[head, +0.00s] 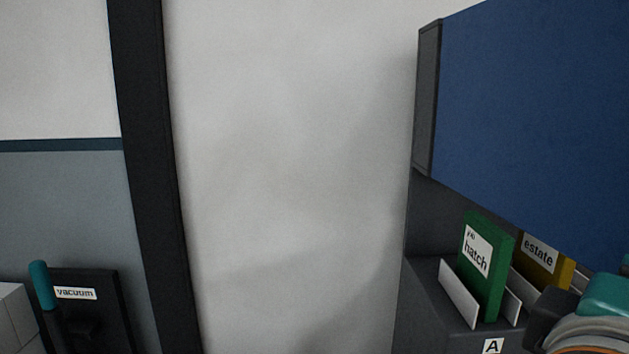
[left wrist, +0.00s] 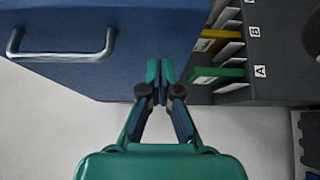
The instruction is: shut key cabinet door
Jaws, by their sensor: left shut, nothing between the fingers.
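The key cabinet's blue door (head: 540,115) fills the upper right of the head view, with a dark grey edge (head: 427,100) at its left. In the left wrist view the blue door (left wrist: 125,75) spans the upper left and carries a silver bar handle (left wrist: 62,55). My left gripper (left wrist: 160,70) is shut and empty. Its tips appear over the door's edge near the binder slots, well to the right of the handle; contact cannot be told. How far the door stands open is unclear. My right gripper is out of view.
Below the door, a dark rack (head: 430,300) holds a green "hatch" binder (head: 485,265) and a yellow "estate" binder (head: 545,262). They also show close to the gripper in the left wrist view. A black "vacuum" holder (head: 90,315) stands lower left. Bare wall lies between.

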